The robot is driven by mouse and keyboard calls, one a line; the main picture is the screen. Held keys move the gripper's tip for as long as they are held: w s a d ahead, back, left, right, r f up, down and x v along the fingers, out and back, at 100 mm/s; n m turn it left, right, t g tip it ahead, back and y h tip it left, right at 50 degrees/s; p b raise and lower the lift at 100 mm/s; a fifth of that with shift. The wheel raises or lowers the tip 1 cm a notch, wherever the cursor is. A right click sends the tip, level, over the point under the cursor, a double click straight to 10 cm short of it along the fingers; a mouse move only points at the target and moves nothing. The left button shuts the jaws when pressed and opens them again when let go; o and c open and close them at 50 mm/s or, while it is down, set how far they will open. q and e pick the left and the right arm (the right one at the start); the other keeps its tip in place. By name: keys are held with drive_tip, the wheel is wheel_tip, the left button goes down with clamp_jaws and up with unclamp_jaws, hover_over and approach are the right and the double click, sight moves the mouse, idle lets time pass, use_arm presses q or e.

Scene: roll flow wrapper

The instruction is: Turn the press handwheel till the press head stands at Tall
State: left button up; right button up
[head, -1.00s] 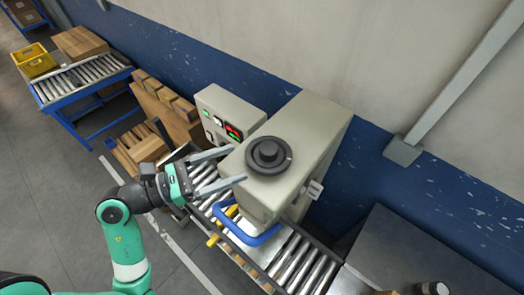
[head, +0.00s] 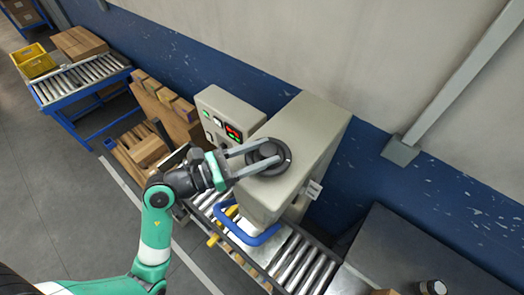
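The press handwheel (head: 284,167) is a dark round disc with a raised hub on top of the beige press housing (head: 318,125). My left gripper (head: 273,151) reaches in from the left, its two grey fingers lying over the disc on either side of the hub. The fingers are apart with the hub between them; I cannot tell whether they press on it. They hide part of the disc. A small pale plate (head: 314,189) sits on the press's right side, its marks too small to read. The press head's height cannot be read. My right gripper is not in view.
A control box (head: 215,105) with a red-lit display stands behind the gripper. A blue bar (head: 262,238) curves around the press front above the roller conveyor (head: 300,265). A dark table (head: 420,262) is at the right. Boxes lean at the left.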

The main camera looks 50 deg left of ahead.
use_arm(q)
clamp_jaws()
drive_tip(key=shift+a+m+h, duration=0.1)
drive_tip(key=shift+m+h, duration=0.2)
drive_tip(key=shift+h, duration=0.1)
drive_tip(key=m+g+h+b, duration=0.1)
drive_tip(key=h, duration=0.1)
drive_tip(key=m+h+b, duration=0.1)
drive_tip(key=shift+w+a+f+m+g+h, duration=0.1)
drive_tip(key=shift+w+a+m+g+h, duration=0.1)
drive_tip(key=shift+m+g+h, duration=0.15)
drive_tip(key=m+g+h+b, duration=0.3)
drive_tip(key=g+b, duration=0.1)
drive_tip(key=b, duration=0.1)
drive_tip(key=m+g+h+b, duration=0.2)
drive_tip(key=m+g+b, duration=0.1)
drive_tip(key=b, duration=0.1)
drive_tip(key=m+g+h+b, duration=0.3)
drive_tip(key=g+b, duration=0.1)
drive_tip(key=b, duration=0.1)
drive_tip(key=shift+w+a+f+g+h+b, duration=0.1)
drive_tip(key=shift+w+a+g+h+b, duration=0.2)
drive_tip(key=shift+w+g+h, duration=0.1)
drive_tip(key=shift+w+r+m+g+b, duration=0.1)
drive_tip(key=shift+r+m+g+b, duration=0.15)
drive_tip(key=shift+m+g+b, duration=0.8)
